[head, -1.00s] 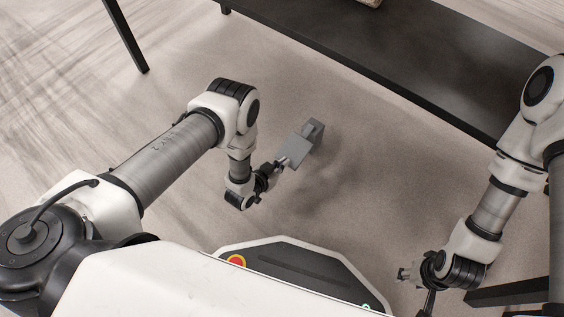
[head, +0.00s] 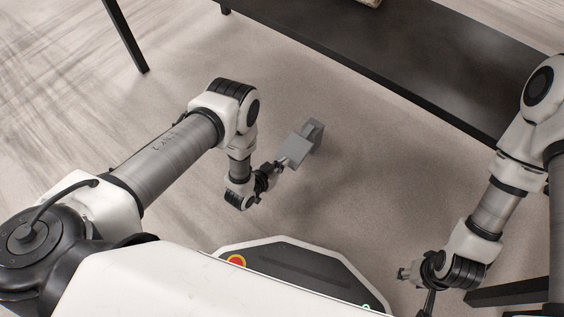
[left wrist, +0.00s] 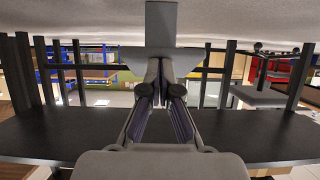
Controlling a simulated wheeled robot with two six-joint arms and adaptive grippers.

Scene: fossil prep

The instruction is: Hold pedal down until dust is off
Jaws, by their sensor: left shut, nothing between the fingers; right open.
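The grey pedal (head: 296,150) is on the floor in front of my base, with a flat plate and a small upright block behind it. My left gripper (head: 280,164) is shut and empty, its tips at the plate's near edge. In the left wrist view the shut fingers (left wrist: 161,78) meet the pedal's plate (left wrist: 160,58); they look touching, but how far the plate is pressed I cannot tell. My right gripper (head: 403,274) is open and empty at the lower right, well away from the pedal. No dust can be made out in these frames.
A dark bench (head: 400,50) on black legs spans the upper right. A tan object (head: 368,2) on it is cut off by the top edge. The floor around the pedal is clear. Shelves show in the left wrist view's background.

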